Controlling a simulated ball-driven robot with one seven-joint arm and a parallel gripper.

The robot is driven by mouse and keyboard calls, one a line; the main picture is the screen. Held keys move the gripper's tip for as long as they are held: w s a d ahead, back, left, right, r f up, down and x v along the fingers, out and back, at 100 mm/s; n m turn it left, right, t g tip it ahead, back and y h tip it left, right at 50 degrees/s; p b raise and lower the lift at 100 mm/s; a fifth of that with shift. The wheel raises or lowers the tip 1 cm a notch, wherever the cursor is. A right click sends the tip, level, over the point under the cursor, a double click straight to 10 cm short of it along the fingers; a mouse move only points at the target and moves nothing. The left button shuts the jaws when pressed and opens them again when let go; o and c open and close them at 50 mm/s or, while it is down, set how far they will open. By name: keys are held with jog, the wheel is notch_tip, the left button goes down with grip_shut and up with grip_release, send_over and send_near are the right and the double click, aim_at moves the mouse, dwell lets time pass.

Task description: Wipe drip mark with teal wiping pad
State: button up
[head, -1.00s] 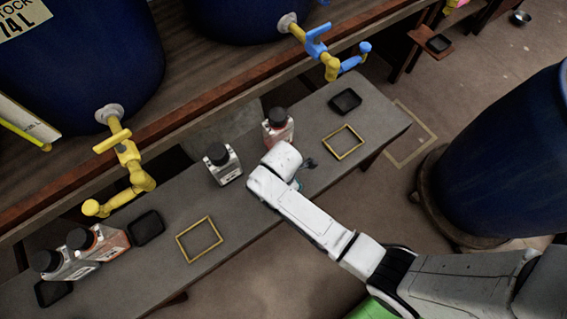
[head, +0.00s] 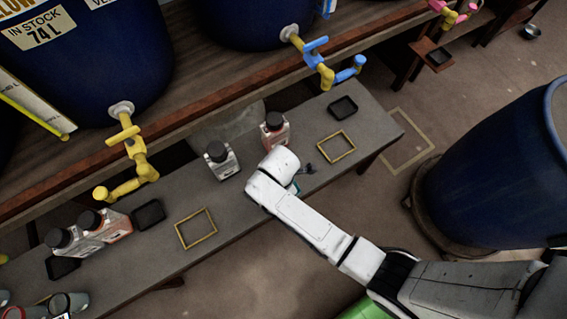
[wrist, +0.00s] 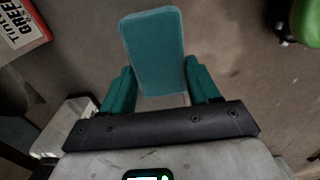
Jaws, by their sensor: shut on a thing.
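The teal wiping pad (wrist: 154,48) is a flat rectangular block, held between the teal fingers of my gripper (wrist: 160,84) in the wrist view. My gripper is shut on it, and the pad sticks out beyond the fingers. In the head view my arm's white end hides most of the gripper; a small bit of teal shows beside it over the bench (head: 240,205). A small dark bluish mark (head: 308,169) shows just right of my arm's end, by the bench's front edge. It may be the drip mark, but I cannot tell for sure.
A white bottle (head: 221,161) and a reddish bottle (head: 275,131) stand behind my arm's end. Yellow frames (head: 196,229) (head: 336,147) and dark trays (head: 148,215) (head: 343,107) lie on the bench. Yellow (head: 130,165) and blue (head: 325,65) taps overhang it. A blue barrel (head: 490,165) stands right.

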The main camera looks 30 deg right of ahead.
jog(key=shift+r+p, duration=0.9)
jog(key=shift+r, duration=0.3)
